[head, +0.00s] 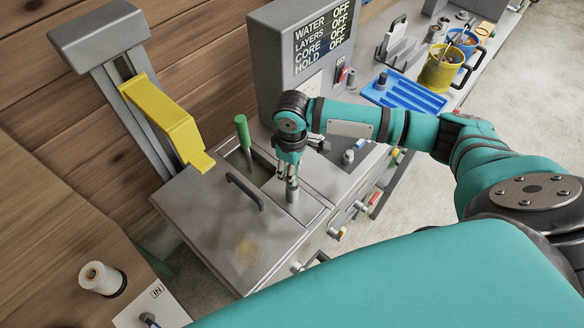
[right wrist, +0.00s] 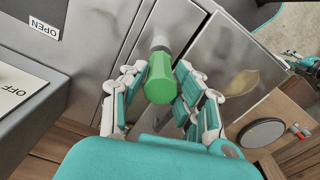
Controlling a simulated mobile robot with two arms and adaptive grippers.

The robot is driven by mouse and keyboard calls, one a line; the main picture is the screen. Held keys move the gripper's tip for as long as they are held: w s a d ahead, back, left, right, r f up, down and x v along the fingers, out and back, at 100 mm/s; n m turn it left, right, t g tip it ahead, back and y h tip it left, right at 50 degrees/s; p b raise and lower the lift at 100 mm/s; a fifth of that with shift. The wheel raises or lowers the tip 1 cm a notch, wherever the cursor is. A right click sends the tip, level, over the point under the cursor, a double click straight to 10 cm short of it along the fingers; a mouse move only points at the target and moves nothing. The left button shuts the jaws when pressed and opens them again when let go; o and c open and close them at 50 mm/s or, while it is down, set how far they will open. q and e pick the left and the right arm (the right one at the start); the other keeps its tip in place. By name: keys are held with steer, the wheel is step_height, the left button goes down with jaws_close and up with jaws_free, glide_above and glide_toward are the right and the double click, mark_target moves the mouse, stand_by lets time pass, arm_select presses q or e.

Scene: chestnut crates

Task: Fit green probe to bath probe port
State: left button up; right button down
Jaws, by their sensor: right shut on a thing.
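My right gripper (head: 291,182) is low over the top of the grey bath. In the right wrist view it is shut on the green probe (right wrist: 160,80), fingers on both sides of its faceted green handle. A grey metal cylinder (right wrist: 160,42) lies in line beyond the handle. A grey cylinder (head: 292,195) also shows under the fingertips in the head view; I cannot tell whether it is the probe's shaft or the port. My arm hides the handle there. A gripper-like part, probably my left gripper (right wrist: 303,63), shows small at the right wrist view's edge.
A separate green-handled tool (head: 242,132) stands in the bath's opening, left of my right gripper. The lid (head: 205,225) has a raised handle (head: 244,190). A yellow bracket (head: 165,120) stands behind it. A grey display box (head: 275,60) and blue tray (head: 405,95) stand farther back.

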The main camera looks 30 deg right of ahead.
steer(key=shift+f, duration=0.7)
steer(key=c, duration=0.9)
jaws_free()
step_height(320, 180, up, 12)
steer(key=shift+r, duration=0.1)
